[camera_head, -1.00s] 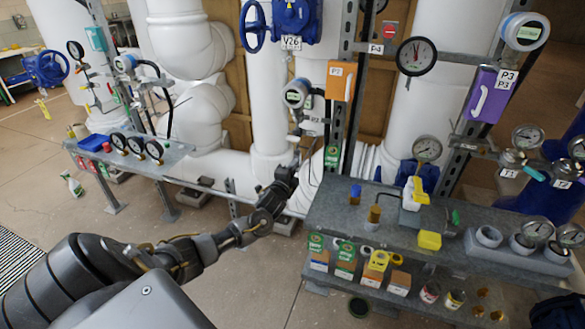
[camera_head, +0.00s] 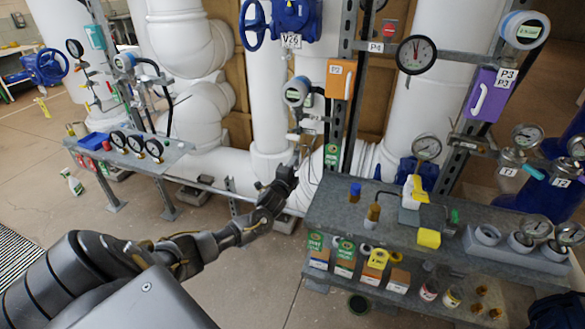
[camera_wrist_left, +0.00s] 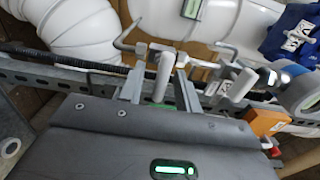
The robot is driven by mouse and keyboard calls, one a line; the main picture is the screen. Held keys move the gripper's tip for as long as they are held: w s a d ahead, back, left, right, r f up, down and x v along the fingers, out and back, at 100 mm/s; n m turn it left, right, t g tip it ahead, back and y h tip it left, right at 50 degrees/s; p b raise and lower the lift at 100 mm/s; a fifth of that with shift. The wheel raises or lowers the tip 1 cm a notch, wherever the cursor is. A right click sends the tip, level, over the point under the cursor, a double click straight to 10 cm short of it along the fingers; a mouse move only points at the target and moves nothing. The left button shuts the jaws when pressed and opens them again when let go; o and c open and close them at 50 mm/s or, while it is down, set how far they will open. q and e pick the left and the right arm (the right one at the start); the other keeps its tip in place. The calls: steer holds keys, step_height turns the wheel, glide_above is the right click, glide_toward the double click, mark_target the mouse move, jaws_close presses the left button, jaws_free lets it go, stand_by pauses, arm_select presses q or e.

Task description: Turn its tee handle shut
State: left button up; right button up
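My left gripper (camera_head: 291,170) reaches from the left to the thin tubing below a round-faced transmitter (camera_head: 296,92), in front of the white pipes. In the left wrist view its two grey fingers (camera_wrist_left: 161,88) stand apart. A pale rounded bar (camera_wrist_left: 163,76), which looks like part of a tee handle, shows between them. I cannot tell whether the fingers touch it. A second, similar pale handle (camera_wrist_left: 241,84) stands to the right, beside the fingers. A thin bent rod (camera_wrist_left: 128,38) shows at the upper left. My right gripper is not in view.
A grey bench (camera_head: 330,208) with gauges, bottles and boxes stands at the right. A smaller bench (camera_head: 172,152) with gauges and a blue tray (camera_head: 92,140) is at the left. An orange box (camera_head: 340,80) hangs on the upright rack close to my left gripper. The floor between the benches is mostly clear.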

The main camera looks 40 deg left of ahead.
arm_select(q)
steer(key=b+v, duration=0.1)
steer(key=v, duration=0.9)
steer(key=shift+s, duration=0.35)
steer(key=shift+d, duration=0.15)
